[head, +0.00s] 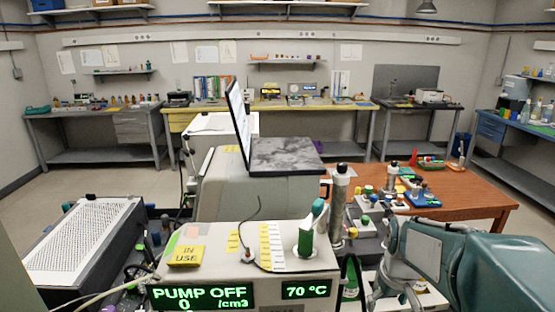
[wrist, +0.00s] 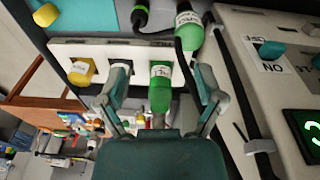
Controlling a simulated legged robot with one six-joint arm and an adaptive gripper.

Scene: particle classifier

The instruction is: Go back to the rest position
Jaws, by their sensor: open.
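My gripper (wrist: 162,82) is open in the wrist view, with one finger on each side of a green-capped bottle (wrist: 160,90) with a white label. The bottle stands in a white rack (wrist: 130,52); I cannot tell whether the fingers touch it. A yellow-capped bottle (wrist: 80,70) sits to its left in the rack. In the head view my teal arm reaches in from the lower right beside the instrument (head: 225,240), and its fingertips are not clearly visible. The instrument's displays read "PUMP OFF 0 /cm3" (head: 200,297) and "70 °C" (head: 306,290).
A laptop-like screen (head: 238,120) stands on the grey casing behind the instrument. A tall cylinder (head: 339,200) stands close to my arm. A brown table (head: 465,195) with small items is behind my arm. A black cable (wrist: 178,50) hangs by the rack. Open floor lies farther back.

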